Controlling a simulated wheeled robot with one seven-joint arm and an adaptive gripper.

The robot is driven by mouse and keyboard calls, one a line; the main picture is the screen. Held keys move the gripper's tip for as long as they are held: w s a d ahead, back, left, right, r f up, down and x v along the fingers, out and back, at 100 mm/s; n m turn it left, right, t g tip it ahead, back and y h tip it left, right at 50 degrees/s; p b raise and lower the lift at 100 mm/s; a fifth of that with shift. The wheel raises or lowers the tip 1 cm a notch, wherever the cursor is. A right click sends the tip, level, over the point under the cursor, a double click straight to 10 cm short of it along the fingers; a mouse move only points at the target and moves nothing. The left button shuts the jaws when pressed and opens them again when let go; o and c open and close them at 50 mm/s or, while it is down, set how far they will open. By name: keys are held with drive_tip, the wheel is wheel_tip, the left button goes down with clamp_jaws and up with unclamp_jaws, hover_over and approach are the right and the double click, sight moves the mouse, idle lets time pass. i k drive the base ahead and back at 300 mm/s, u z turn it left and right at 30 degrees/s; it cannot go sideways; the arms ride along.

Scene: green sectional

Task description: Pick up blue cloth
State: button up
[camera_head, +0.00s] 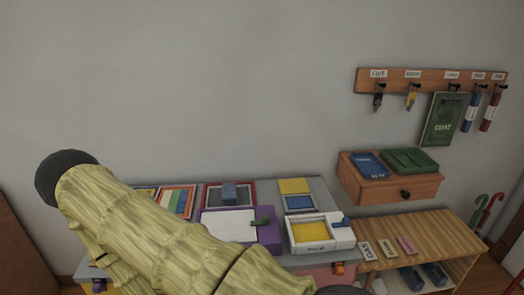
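No item is clearly a blue cloth. Several blue things could be it: a flat blue piece with pale lettering (369,166) on the small wooden drawer box (405,192), a greyish-blue block-like piece (230,192) in a red-edged frame, and a blue panel (299,202) in a pale frame. I cannot tell which is cloth. My arm crosses the lower left in front of the table. My gripper is not in view.
A low table holds a purple-edged box (268,233), a white tray with a yellow inside (310,232) and striped panels (179,200). A slatted wooden bench (430,232) stands right. A hook rail (430,80) holds a green coat-labelled item (443,120). Umbrellas (487,208) stand far right.

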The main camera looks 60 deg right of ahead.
sight(228, 190)
drive_tip(key=z, duration=1.35)
